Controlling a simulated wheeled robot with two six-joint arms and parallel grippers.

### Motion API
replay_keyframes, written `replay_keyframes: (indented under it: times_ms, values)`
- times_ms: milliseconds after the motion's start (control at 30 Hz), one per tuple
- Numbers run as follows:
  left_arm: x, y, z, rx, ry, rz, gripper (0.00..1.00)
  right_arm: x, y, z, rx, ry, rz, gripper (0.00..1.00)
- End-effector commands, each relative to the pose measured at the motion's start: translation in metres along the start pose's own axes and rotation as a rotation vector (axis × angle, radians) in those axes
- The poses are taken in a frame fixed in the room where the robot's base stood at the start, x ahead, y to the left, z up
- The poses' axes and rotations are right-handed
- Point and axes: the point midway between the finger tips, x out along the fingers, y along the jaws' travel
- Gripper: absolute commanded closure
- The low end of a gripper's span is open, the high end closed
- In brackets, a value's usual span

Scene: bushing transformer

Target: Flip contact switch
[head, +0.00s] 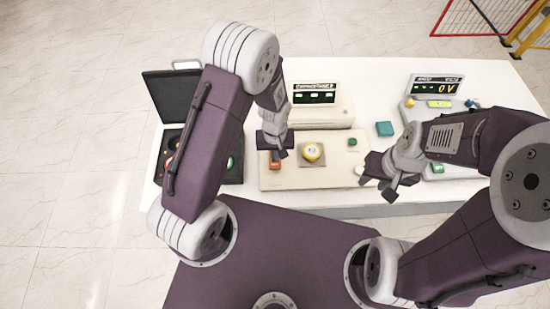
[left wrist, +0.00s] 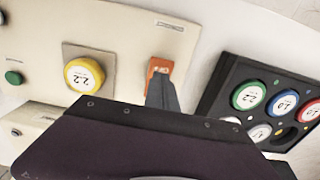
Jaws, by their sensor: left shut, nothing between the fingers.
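An orange contact switch (head: 274,165) sits on the left of a beige panel (head: 325,179); it also shows in the left wrist view (left wrist: 159,66). My left gripper (head: 279,155) is shut and empty, with its fingertips over the switch. In the left wrist view my shut fingers (left wrist: 162,92) overlap the lower part of the switch; whether they touch it I cannot tell. My right gripper (head: 378,186) hangs by the right end of the panel, away from the switch; its finger gap is unclear.
A yellow-topped round piece (head: 312,151) sits on a square pad right of the switch, with a green button (head: 352,142) beyond. An open black case (left wrist: 263,98) with several round pieces lies beside the panel. A display box (head: 320,105) stands behind.

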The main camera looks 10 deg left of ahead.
Motion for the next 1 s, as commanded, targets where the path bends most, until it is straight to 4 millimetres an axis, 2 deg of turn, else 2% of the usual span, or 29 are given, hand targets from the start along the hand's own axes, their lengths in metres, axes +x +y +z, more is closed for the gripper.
replay_keyframes:
  times_ms: [1000]
  values:
    - [0.013,0.000,0.000,0.000,0.000,0.000,1.00,0.010,0.000,0.001,0.000,0.000,0.000,0.64]
